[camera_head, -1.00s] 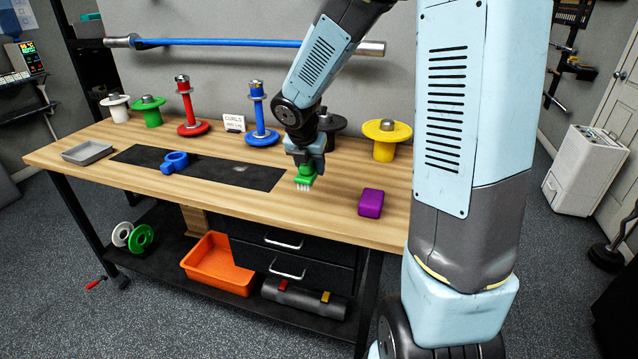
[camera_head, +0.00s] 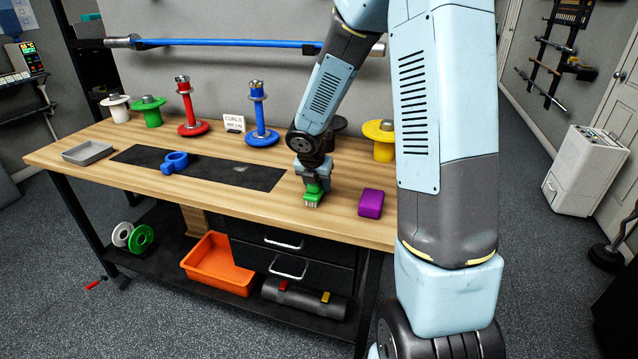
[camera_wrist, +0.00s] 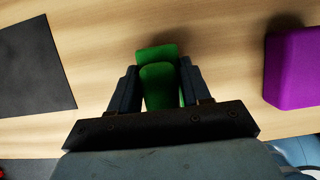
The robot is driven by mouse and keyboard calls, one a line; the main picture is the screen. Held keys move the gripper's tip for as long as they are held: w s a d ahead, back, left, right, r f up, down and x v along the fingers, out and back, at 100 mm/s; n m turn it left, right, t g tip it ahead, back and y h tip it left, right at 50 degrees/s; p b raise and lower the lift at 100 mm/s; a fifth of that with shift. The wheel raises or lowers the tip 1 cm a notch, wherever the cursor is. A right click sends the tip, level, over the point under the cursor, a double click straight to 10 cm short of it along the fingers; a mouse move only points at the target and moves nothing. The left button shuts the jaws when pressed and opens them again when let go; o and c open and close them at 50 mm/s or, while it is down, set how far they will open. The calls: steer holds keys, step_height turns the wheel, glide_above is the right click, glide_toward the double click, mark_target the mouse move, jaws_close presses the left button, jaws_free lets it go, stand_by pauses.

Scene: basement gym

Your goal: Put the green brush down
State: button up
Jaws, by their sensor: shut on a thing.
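The green brush (camera_head: 313,194) has a green body with pale bristles pointing down. It is at the front part of the wooden workbench (camera_head: 240,201), between the black mat and the purple block. In the wrist view the brush (camera_wrist: 160,85) sits between the two fingers. My gripper (camera_head: 313,184) is shut on the brush from above; it also shows in the wrist view (camera_wrist: 163,88). The bristles are at or very near the bench top; I cannot tell whether they touch it.
A purple block (camera_head: 371,203) lies right of the brush. A black mat (camera_head: 235,173) with a blue clamp-like piece (camera_head: 174,162) lies left. A grey tray (camera_head: 87,153) is at the far left. Colored spindles and a yellow plate (camera_head: 380,139) stand along the back. Bare wood surrounds the brush.

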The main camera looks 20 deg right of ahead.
mark_target(313, 195)
steer(key=shift+f, duration=0.1)
steer(key=o, duration=1.1)
steer(key=v, duration=1.2)
steer(key=s+r+m+y, duration=0.1)
steer(key=s+r+m, duration=0.3)
steer(key=s+m, duration=0.4)
steer(key=s+d+r+m+t, duration=0.1)
steer(key=s+r+m, duration=0.4)
steer(key=s+m, duration=0.4)
steer(key=s+d+r+m+t+y, duration=0.1)
steer(key=s+r+m, duration=0.4)
steer(key=s+m, duration=0.3)
steer(key=shift+s+d+m+y, duration=0.1)
steer(key=shift+s+m+y, duration=0.05)
steer(key=shift+m, duration=0.8)
steer(key=shift+s+d+m+y, duration=0.1)
steer(key=shift+s+m+y, duration=0.05)
steer(key=shift+m, duration=0.8)
